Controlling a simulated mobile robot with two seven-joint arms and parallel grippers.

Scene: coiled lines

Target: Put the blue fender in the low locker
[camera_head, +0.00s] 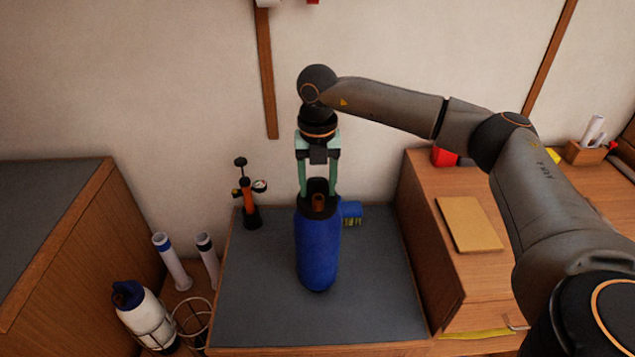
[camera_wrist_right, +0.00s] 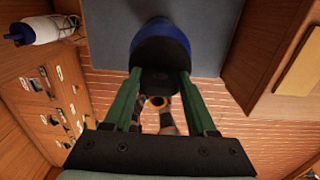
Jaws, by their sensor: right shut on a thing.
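The blue fender (camera_head: 318,250) is a dark blue cylinder with a black top end, held upright. My right gripper (camera_head: 318,193) comes down from above and its green fingers are shut on that black top. In the right wrist view the fingers (camera_wrist_right: 158,82) grip the black end, with the blue body (camera_wrist_right: 162,40) beyond. Behind and below the fender is a low grey-topped wooden unit (camera_head: 260,305), which seems to be the low locker. I cannot tell whether the fender touches the grey surface. My left gripper is not in view.
A hand pump (camera_head: 250,205) stands at the unit's back left corner. A blue brush (camera_head: 351,212) lies behind the fender. A taller wooden cabinet (camera_head: 470,270) borders the right. White rolls (camera_head: 170,260) and a white bottle (camera_head: 145,310) in wire holders are at left.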

